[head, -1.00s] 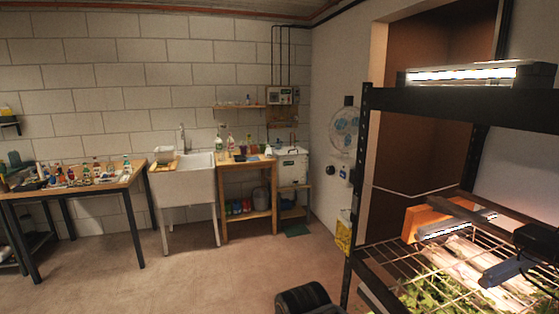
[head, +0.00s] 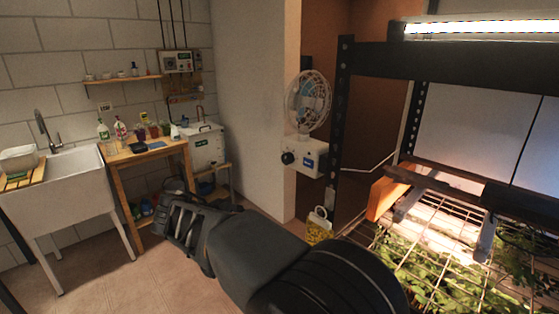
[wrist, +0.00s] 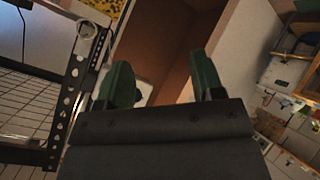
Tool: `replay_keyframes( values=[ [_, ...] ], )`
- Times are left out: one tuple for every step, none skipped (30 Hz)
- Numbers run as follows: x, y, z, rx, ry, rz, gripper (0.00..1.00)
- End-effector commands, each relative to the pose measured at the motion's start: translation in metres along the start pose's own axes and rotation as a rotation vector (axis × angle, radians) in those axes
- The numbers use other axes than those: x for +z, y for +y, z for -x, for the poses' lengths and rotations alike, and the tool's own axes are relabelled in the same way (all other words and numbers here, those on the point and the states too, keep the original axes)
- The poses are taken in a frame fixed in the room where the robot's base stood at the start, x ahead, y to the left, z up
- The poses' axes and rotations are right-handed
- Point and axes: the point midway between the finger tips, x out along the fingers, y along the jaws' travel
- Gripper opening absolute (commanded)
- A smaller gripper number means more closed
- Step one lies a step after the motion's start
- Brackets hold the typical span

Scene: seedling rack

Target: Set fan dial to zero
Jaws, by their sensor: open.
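The fan (head: 309,103) stands on a white control box (head: 309,158) beside the rack post in the head view. A round black dial (head: 288,158) is on the box's front, with a small blue label to its right. The dial's setting is too small to read. My arm reaches across the lower middle of the head view, below and left of the fan box, apart from it. My gripper (wrist: 165,82) is open and empty in the wrist view, with two dark green fingers. A pale patch with a dark spot shows beside the left finger; I cannot tell whether it is the box.
The black rack post (head: 341,120) stands just right of the fan, with wire shelves of seedlings further right. A wooden bench (head: 160,152) and a white sink (head: 70,182) stand left. Bare floor lies between.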

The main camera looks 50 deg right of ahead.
Motion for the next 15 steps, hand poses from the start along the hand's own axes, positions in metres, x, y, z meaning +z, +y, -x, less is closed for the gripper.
replay_keyframes(
  values=[
    [-0.022,0.004,-0.001,0.086,0.069,-0.092,0.61],
    [-0.035,0.007,0.000,0.131,0.116,-0.151,0.61],
    [-0.050,0.011,0.002,0.183,0.177,-0.226,0.61],
    [-0.060,0.013,0.003,0.215,0.224,-0.280,0.61],
    [-0.070,0.015,0.005,0.242,0.268,-0.328,0.61],
    [-0.080,0.018,0.008,0.273,0.322,-0.386,0.61],
    [-0.088,0.019,0.010,0.292,0.360,-0.427,0.61],
    [-0.094,0.020,0.012,0.307,0.395,-0.460,0.61],
    [-0.101,0.022,0.014,0.323,0.435,-0.502,0.61],
    [-0.105,0.023,0.015,0.332,0.460,-0.526,0.61],
    [-0.109,0.024,0.016,0.339,0.480,-0.546,0.61],
    [-0.113,0.027,0.016,0.347,0.502,-0.569,0.61],
    [-0.116,0.028,0.015,0.351,0.515,-0.582,0.61],
    [-0.119,0.030,0.014,0.354,0.524,-0.590,0.61],
    [-0.121,0.032,0.011,0.356,0.531,-0.597,0.61]
  ],
)
